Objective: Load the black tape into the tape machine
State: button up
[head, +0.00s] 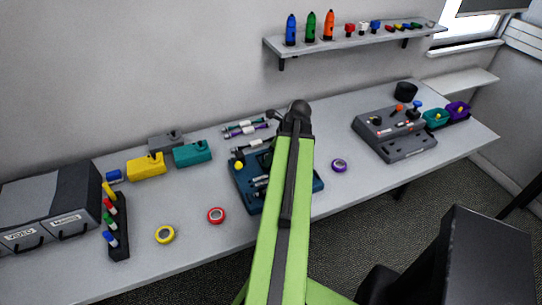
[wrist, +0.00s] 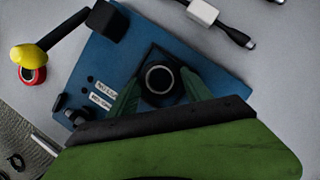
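The tape machine is a blue box with labels and a yellow-knobbed lever, seen in the wrist view (wrist: 100,65). In the head view the machine (head: 243,188) stands mid-table, partly hidden behind my arm. The black tape (wrist: 146,90), a dark ring with a pale-rimmed core, sits between my green fingertips in the wrist view. My gripper (wrist: 160,80) appears shut on it, one finger at each side. The tape is at or just over a dark recess in the machine; I cannot tell whether it touches the bottom. My arm hides the tape in the head view.
The lever's yellow knob (wrist: 28,55) sticks out left of the machine, above a red tape (wrist: 31,77). A yellow tape (head: 165,234) and a purple tape (head: 339,166) lie on the table. A grey device (head: 395,132) stands right.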

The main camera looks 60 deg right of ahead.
jog(key=shift+r, duration=0.1)
jog(key=shift+r+p, duration=0.4)
jog(key=shift+p, duration=0.05)
jog(key=p+v, duration=1)
jog(key=v, duration=0.1)
jog(key=shift+s, duration=0.25)
jog(key=shift+r, duration=0.1)
jog(key=w+a+f+n+g+y, duration=0.1)
jog(key=w+a+n+g, duration=0.2)
jog(key=w+a+n, duration=1.85)
jog(key=a+n, duration=0.2)
jog(key=a, duration=0.6)
jog(key=w+a+n+g+h, duration=0.1)
jog(key=a+n, duration=0.4)
jog(key=a, duration=0.5)
jog(key=w+a+n, duration=0.4)
jog(key=a+n, duration=0.2)
jog(key=a, duration=0.5)
jog(key=shift+w+a+f+h, duration=0.3)
jog(key=shift+f, duration=0.1)
